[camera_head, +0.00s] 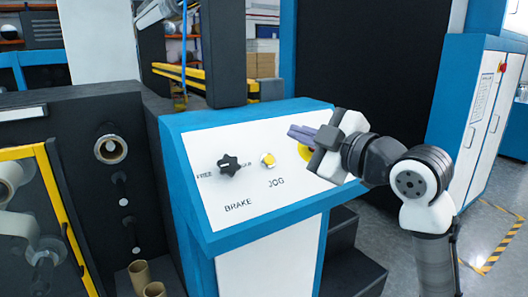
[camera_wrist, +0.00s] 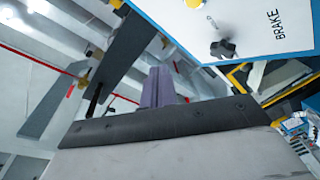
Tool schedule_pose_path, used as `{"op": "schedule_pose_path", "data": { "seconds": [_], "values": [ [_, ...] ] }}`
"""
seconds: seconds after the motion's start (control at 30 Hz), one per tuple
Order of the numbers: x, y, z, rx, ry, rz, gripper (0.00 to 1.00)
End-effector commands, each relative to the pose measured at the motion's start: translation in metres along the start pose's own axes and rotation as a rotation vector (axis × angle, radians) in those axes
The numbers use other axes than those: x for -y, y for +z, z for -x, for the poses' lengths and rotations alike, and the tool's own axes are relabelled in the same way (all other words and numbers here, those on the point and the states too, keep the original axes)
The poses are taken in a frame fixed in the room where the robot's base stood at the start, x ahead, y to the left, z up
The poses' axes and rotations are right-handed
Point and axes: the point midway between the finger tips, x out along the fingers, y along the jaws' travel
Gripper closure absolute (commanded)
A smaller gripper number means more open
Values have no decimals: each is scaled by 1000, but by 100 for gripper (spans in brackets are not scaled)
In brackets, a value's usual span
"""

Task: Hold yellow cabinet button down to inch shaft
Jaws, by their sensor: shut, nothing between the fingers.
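The yellow button (camera_head: 268,159) labelled JOG sits in a pale ring on the white sloped panel (camera_head: 240,195) of a blue cabinet. My gripper (camera_head: 293,132) is shut and empty, with its purple fingers pointing left. In the head view the fingertips appear up and to the right of the button, apart from it. In the wrist view the shut fingers (camera_wrist: 158,80) point up the picture, and the panel lies at upper right. A yellow part there, at the top edge (camera_wrist: 193,3), looks like the button, but is cut off.
A black star knob (camera_head: 229,165) marked BRAKE is left of the button; it also shows in the wrist view (camera_wrist: 222,48). Another yellow round part (camera_head: 305,153) is partly hidden behind my gripper. A dark machine with a yellow-framed guard (camera_head: 62,205) stands at left.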

Motion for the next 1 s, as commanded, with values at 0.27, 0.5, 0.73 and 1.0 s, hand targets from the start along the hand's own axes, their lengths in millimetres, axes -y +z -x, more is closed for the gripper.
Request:
{"op": "schedule_pose_path", "data": {
  "seconds": [0.27, 0.5, 0.73, 1.0],
  "values": [
    [0, 1, 1, 2, -1, 0, 100],
    [7, 7, -7, 2, -2, -2, 100],
    [24, 24, -29, 1, -2, -3, 100],
    [41, 41, -52, 0, -1, -2, 100]
  ]
}}
